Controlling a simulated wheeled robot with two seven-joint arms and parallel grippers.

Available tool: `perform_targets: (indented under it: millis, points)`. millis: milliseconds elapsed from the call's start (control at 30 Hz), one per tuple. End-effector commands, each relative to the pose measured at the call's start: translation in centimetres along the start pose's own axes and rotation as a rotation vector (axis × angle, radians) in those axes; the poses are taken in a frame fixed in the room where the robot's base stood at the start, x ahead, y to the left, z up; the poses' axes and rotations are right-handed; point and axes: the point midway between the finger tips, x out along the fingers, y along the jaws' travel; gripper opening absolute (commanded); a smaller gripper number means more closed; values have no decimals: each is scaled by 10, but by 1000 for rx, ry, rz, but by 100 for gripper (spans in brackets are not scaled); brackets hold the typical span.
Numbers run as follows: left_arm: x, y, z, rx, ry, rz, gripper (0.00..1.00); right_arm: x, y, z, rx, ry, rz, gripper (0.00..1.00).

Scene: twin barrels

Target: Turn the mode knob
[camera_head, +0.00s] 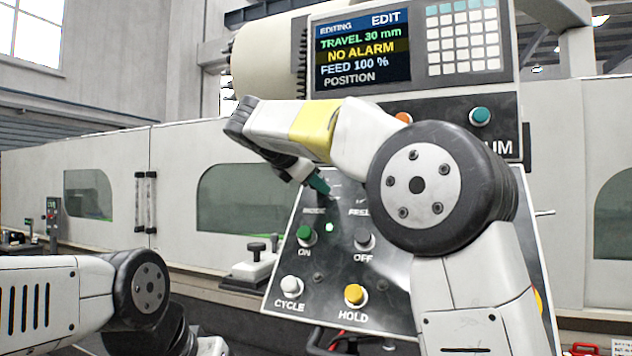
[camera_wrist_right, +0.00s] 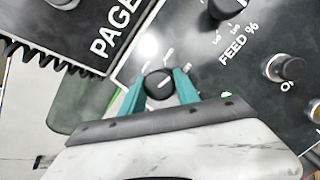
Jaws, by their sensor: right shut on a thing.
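The mode knob (camera_wrist_right: 158,82) is a small black dial with a white pointer line, seen in the right wrist view. My right gripper (camera_wrist_right: 160,85) has its two teal fingers on either side of this knob and is shut on it. In the head view my right gripper (camera_head: 320,184) reaches the control panel (camera_head: 300,262) just above the MODE label, and its fingers and arm hide the knob. My left arm shows at the lower left of the head view, but its gripper is out of the picture.
A FEED knob (camera_wrist_right: 226,8) sits close to the mode knob. Below are a green ON button (camera_head: 304,233), a white CYCLE button (camera_head: 291,284) and a yellow HOLD button (camera_head: 354,294). The screen (camera_head: 361,52) reads EDITING, EDIT and NO ALARM.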

Motion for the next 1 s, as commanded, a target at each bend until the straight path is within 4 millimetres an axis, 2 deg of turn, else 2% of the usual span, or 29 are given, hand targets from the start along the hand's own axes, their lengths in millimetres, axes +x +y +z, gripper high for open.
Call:
perform_targets:
  millis: [400,1000]
  points:
    - [0,0,0,0,0,0,29,-2,3,0,244,-18,-60,0]
    - [0,0,0,0,0,0,29,-2,3,1,306,-25,-74,0]
